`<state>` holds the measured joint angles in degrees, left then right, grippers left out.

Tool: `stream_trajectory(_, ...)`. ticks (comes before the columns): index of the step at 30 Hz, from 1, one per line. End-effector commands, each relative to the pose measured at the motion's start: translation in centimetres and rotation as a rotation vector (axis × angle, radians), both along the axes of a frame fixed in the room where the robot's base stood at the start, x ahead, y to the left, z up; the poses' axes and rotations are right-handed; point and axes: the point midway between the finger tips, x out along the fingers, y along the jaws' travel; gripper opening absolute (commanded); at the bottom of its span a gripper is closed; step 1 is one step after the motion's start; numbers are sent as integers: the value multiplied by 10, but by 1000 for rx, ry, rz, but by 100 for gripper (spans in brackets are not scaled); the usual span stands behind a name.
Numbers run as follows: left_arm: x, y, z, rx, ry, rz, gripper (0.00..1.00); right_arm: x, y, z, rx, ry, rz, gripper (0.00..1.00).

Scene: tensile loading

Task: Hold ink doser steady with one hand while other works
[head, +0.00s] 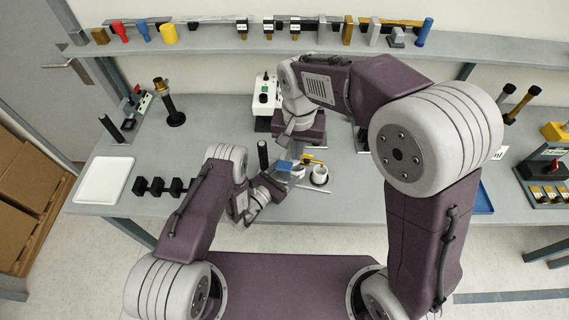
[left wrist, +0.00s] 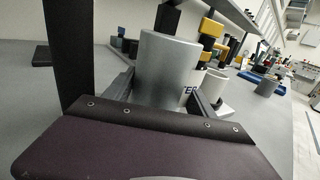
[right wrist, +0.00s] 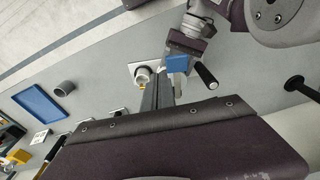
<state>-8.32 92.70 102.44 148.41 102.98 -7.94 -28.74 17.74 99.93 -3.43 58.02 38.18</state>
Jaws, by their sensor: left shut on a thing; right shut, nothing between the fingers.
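A grey cylinder, which seems to be the ink doser, stands between the fingers of my left gripper (left wrist: 165,88) in the left wrist view. The gripper is shut on it. In the head view my left gripper (head: 280,184) is low over the table, beside a small blue block (head: 284,166) and left of a white cup (head: 320,175). My right gripper (head: 298,150) comes down from behind, its fingertips partly hidden by its own body. In the right wrist view its fingers (right wrist: 157,84) are shut and empty, close to the white cup (right wrist: 142,75) and blue block (right wrist: 177,63).
A black post (head: 263,154) stands just left of the work spot. A white-and-black device (head: 266,98) is behind. Several black blocks (head: 157,187) and a white tray (head: 103,181) lie left. A blue tray (right wrist: 39,104) lies beyond the cup in the right wrist view.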

Motion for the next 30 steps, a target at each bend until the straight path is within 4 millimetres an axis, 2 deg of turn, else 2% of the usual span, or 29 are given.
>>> stream_trajectory(1,0,0,0,0,0,2,0,2,13,5,-2,-4,-4,0)
stream_trajectory(3,0,1,0,0,0,2,0,3,25,11,-4,-4,-17,0)
stream_trajectory(6,0,1,0,0,0,2,0,3,34,16,-5,-7,-29,0)
stream_trajectory(17,0,1,0,0,0,2,0,3,35,16,-6,-7,-34,0)
stream_trajectory(20,0,1,0,0,0,2,0,4,35,10,-6,-7,-33,0)
stream_trajectory(30,0,1,0,0,0,2,0,8,34,-35,-8,-5,-33,0)
